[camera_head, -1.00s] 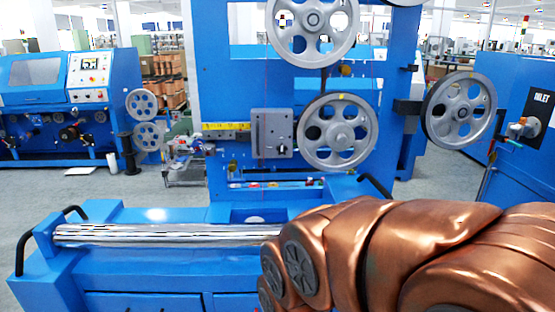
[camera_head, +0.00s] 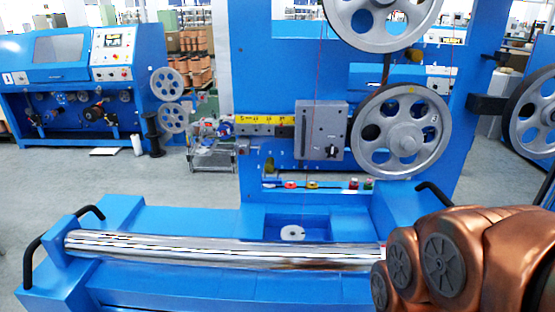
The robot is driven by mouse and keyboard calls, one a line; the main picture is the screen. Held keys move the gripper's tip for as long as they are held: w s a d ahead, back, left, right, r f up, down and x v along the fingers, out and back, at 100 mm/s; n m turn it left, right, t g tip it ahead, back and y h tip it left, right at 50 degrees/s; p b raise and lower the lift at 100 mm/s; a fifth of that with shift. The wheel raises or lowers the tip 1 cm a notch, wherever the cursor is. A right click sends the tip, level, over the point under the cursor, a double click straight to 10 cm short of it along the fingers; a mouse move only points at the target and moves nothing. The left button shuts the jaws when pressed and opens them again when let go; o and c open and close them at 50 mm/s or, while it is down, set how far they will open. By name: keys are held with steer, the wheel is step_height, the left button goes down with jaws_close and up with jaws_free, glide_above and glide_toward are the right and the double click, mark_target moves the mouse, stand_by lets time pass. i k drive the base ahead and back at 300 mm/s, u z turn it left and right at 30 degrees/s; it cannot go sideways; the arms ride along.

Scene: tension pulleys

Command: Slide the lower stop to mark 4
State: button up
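A yellow scale (camera_head: 262,120) with dark marks, too small to read, runs across the blue machine frame left of a grey block (camera_head: 322,130). The grey block has a dark knob (camera_head: 331,151) and sits beside a grey spoked pulley (camera_head: 401,133). I cannot tell which part is the lower stop. My copper-coloured arm fills the lower right corner. My gripper is out of the picture.
A shiny horizontal roller (camera_head: 215,249) lies across the blue bench in front of the frame, with black handles (camera_head: 436,200) at both sides. Another pulley (camera_head: 383,15) hangs above. Small coloured buttons (camera_head: 313,185) line a ledge. Grey floor lies open at the left.

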mark_target(269, 168)
steer(key=u, duration=0.25)
steer(key=i, duration=0.6)
steer(key=u, duration=0.95)
steer(key=i, duration=0.3)
steer(key=u, duration=0.25)
